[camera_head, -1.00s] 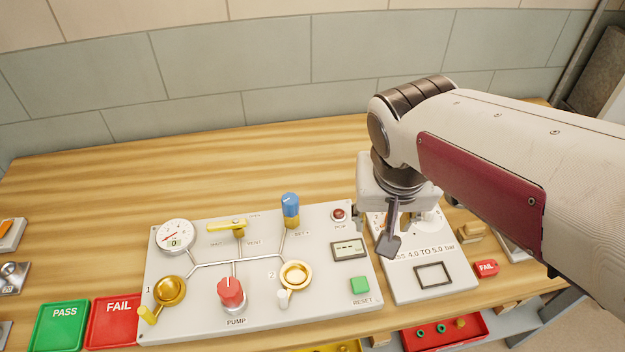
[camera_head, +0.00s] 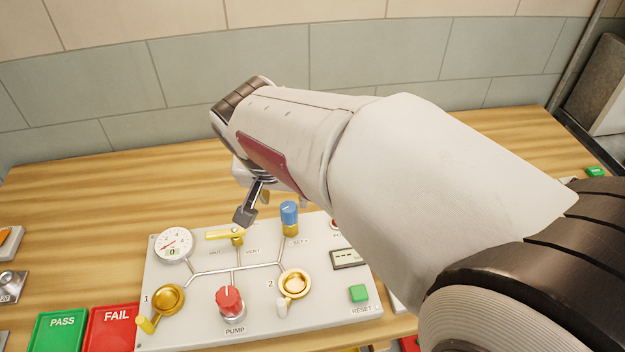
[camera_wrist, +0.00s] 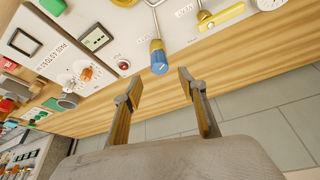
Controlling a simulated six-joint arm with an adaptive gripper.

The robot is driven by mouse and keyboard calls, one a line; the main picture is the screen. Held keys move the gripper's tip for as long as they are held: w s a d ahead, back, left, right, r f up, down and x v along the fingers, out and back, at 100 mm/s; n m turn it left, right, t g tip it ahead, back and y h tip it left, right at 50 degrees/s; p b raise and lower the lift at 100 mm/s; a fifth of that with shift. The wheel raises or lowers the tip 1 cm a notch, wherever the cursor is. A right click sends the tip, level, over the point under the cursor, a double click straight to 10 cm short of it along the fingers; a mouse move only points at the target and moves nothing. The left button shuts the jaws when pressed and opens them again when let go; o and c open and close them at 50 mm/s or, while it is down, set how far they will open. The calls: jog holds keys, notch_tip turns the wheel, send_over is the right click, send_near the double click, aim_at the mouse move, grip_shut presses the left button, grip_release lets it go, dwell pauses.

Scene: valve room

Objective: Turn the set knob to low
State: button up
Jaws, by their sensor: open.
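The set knob (camera_head: 289,213) is a blue cap on a brass stem at the upper right of the grey panel, with a "SET" label beside it. In the wrist view the blue knob (camera_wrist: 158,62) lies just beyond the gap between my two fingertips, and neither finger touches it. My gripper (camera_wrist: 160,78) is open and empty. In the head view my gripper (camera_head: 270,207) is behind and to the left of the knob, with my arm covering part of it. The low mark around the knob cannot be read.
The yellow lever (camera_head: 226,235) stands close on the knob's left. A gauge (camera_head: 174,244), the red pump knob (camera_head: 229,301), two brass cups and the green reset button (camera_head: 358,293) share the panel. The wooden bench (camera_head: 90,205) behind is clear. My arm hides the right side.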

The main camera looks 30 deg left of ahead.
aim_at(288, 207)
jog(key=shift+x, duration=3.95)
jog(key=c, duration=1.1)
